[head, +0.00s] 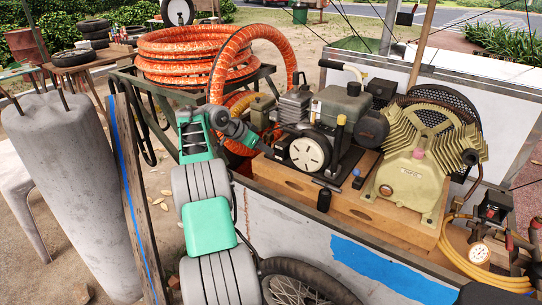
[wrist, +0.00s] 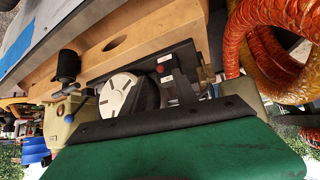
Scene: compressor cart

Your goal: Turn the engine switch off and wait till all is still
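The engine (head: 338,108) sits on the compressor cart, with a round pale starter cover (head: 309,152) facing me. The cover also shows in the wrist view (wrist: 117,95). A small dark panel with two red-marked parts (wrist: 165,70) is beside the cover in the wrist view; I cannot tell for certain that it is the engine switch, nor its position. My gripper (head: 264,148) is just left of the starter cover in the head view, close to the engine. Its fingertips are small and dark there, so their opening and any contact are unclear.
The tan compressor pump (head: 417,175) stands right of the engine on a wooden base (head: 398,213). A black upright cylinder (head: 324,199) is at the front edge. Orange hose coils (head: 200,62) lie behind my arm. A concrete cylinder (head: 72,180) stands at left.

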